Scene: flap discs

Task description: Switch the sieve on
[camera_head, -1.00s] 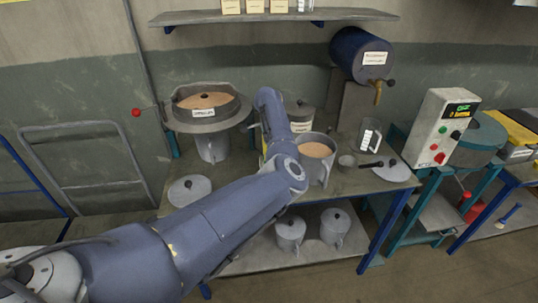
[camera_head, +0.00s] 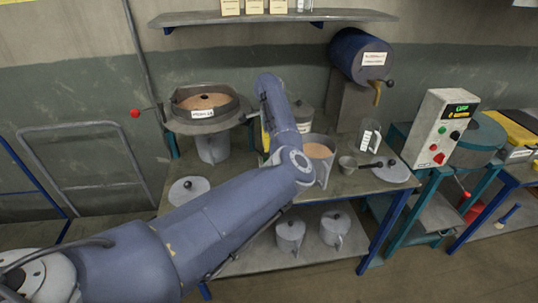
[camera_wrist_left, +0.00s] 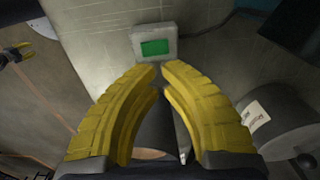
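The sieve (camera_head: 207,103) is a round grey pan of tan powder with a white label, at the back left of the bench in the head view. A red ball (camera_head: 135,113) on a thin rod stands out to its left. In the left wrist view, a lit green switch face (camera_wrist_left: 155,47) sits on a small grey box (camera_wrist_left: 137,35). My left gripper (camera_wrist_left: 159,72) has its yellow fingertips brought together, empty, just below that box. I cannot tell whether they touch it. In the head view my arm mostly hides this gripper.
A jug of tan powder (camera_head: 318,150) and a lidded pot (camera_head: 302,112) stand near my left arm. A blue drum (camera_head: 360,54) with a tap is behind. A control box (camera_head: 440,128) with a green display stands right. Lids and a small pan lie on the bench.

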